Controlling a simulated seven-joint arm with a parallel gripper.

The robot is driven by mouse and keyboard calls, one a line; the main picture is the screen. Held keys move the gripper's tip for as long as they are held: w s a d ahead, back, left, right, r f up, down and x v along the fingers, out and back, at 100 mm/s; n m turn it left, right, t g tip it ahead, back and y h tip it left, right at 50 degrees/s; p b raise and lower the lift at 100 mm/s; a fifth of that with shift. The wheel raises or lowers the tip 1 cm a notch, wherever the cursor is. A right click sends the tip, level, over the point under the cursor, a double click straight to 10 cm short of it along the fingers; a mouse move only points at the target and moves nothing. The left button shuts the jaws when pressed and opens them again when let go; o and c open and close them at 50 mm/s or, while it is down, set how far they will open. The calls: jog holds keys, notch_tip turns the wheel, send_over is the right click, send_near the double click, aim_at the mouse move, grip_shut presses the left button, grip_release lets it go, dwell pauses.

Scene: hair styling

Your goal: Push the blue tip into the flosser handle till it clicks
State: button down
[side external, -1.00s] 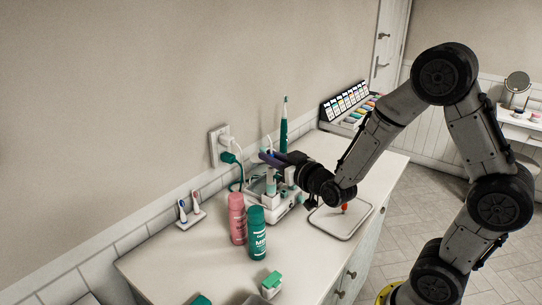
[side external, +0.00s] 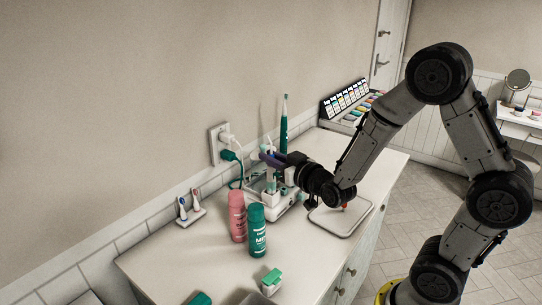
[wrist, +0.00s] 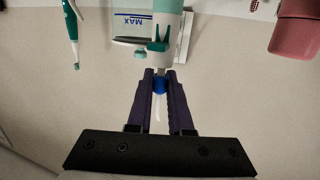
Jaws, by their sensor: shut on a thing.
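My gripper (wrist: 160,86) has dark purple fingers shut on the blue tip (wrist: 159,87), whose blue collar sits between the fingertips; its thin white nozzle runs back toward the palm. The white and teal flosser handle (wrist: 168,32) is directly ahead of the fingertips, with a short grey neck facing the blue collar. The collar is at or very near this neck; I cannot tell whether it is seated. In the side view my gripper (side external: 272,158) is over the white flosser base (side external: 285,205), and the tip is too small to make out.
A clear reservoir marked MAX (wrist: 138,27) stands beside the handle. A teal electric toothbrush (side external: 284,125) stands behind. A pink can (side external: 237,215) and a green can (side external: 257,230) stand in front. A tray (side external: 341,218) lies right, and a toothbrush holder (side external: 190,217) left.

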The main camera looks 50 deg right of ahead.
jog(key=shift+f, duration=0.75)
dwell(1.0)
jog(key=c, duration=0.7)
grip_release()
jog(key=shift+c, duration=0.2)
jog(key=shift+s+r, duration=0.1)
jog(key=shift+s, duration=0.05)
